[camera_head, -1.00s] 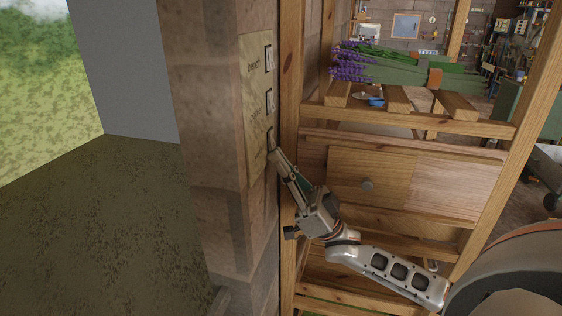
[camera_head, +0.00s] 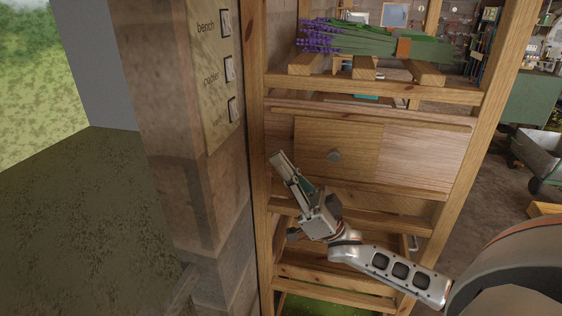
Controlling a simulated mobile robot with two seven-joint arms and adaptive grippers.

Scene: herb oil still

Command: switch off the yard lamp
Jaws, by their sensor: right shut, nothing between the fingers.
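The top switch (camera_head: 226,22) is labelled "bench". The middle switch (camera_head: 230,69) has a label that is hard to read. The bottom switch (camera_head: 234,109) has a label too faint to read. Whether each switch is on or off is too small to tell. My right gripper (camera_head: 277,158) is shut and empty, below and right of the bottom switch, apart from the panel, in front of the wooden rack. The lamp is not in view. My left gripper is not in view.
The wooden rack (camera_head: 257,190) stands just right of the wall, with a drawer (camera_head: 385,152) with a round knob. Lavender (camera_head: 345,40) lies on its upper slats. A wheeled cart (camera_head: 540,158) stands at far right. Open ground lies left of the wall.

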